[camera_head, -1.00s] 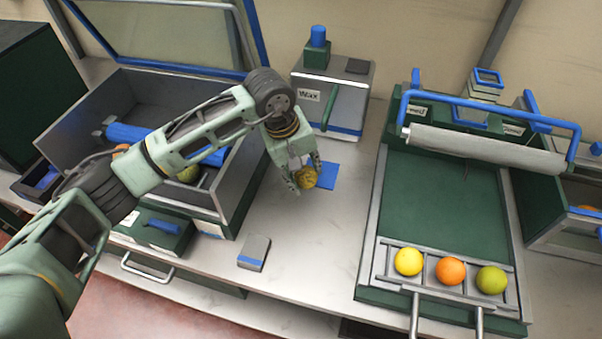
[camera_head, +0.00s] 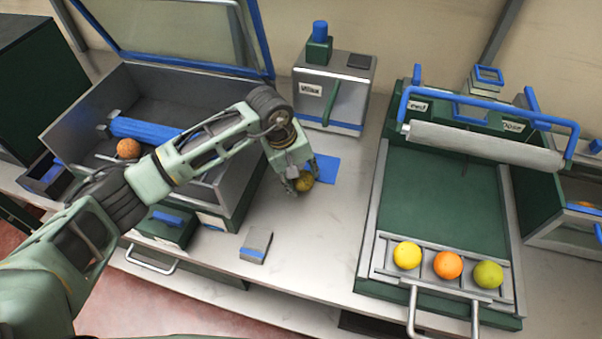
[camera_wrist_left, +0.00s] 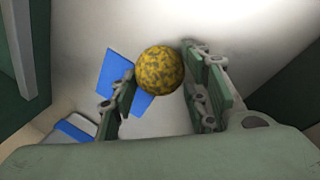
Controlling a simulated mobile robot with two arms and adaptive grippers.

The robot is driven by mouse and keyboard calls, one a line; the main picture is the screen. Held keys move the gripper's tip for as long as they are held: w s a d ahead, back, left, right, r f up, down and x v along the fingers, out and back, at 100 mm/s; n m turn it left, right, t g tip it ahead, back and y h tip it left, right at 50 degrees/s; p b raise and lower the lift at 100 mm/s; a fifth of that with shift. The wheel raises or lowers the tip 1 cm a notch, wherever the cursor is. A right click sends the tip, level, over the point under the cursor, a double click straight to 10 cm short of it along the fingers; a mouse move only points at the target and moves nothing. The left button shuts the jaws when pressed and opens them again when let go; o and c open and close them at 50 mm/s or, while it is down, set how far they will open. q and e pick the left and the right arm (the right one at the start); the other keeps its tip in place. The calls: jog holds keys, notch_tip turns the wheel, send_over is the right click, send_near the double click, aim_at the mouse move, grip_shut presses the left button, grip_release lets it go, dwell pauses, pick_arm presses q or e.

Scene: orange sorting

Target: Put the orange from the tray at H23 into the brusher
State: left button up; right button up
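My left gripper (camera_head: 304,184) is shut on a mottled yellow-brown orange (camera_head: 303,181), held above the white counter near a blue square (camera_head: 326,169). In the left wrist view the same fruit (camera_wrist_left: 160,70) sits between the finger pads, at their tips. A tray (camera_head: 384,258) at the front of the green machine holds a yellow fruit (camera_head: 407,255), an orange one (camera_head: 448,265) and a green one (camera_head: 488,274). No H23 mark is legible, and I cannot tell which machine is the brusher. My right gripper is not in view.
A grey open box (camera_head: 72,113) at left holds a blue roller (camera_head: 146,130) and an orange fruit (camera_head: 128,148). A "Wax" machine (camera_head: 346,97) stands behind my gripper. The green machine (camera_head: 436,195) has a pale roller. A small grey-blue block (camera_head: 256,245) lies in front.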

pick_arm(q)
jog(key=shift+o, duration=1.4)
